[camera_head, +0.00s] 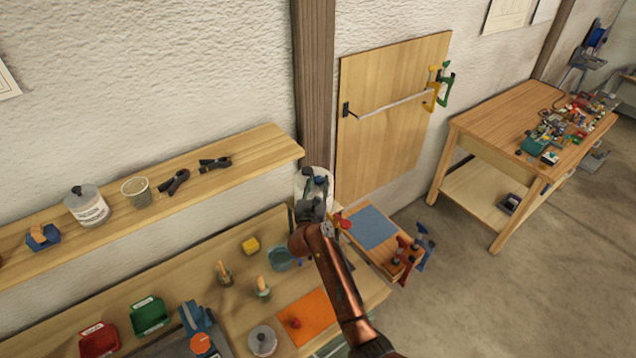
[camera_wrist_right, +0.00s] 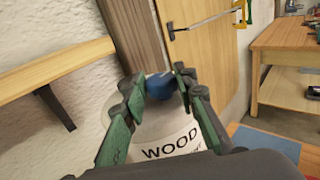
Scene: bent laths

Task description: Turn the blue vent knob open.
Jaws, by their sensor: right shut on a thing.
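The blue vent knob (camera_wrist_right: 160,87) sits on top of a white container (camera_wrist_right: 168,132) with the word WOOD on it, in the right wrist view. My right gripper (camera_wrist_right: 158,80) has its green-padded fingers on either side of the knob and is shut on it. In the head view my right gripper (camera_head: 317,190) is over the container at the right end of the bench, beside the wooden post. It hides the knob and most of the container there. How far the knob is turned cannot be told. My left gripper is not in view.
A wall shelf (camera_head: 240,152) with a tub, a cup and clamps is to the left. A blue mat (camera_head: 372,227) and clamps are to the right.

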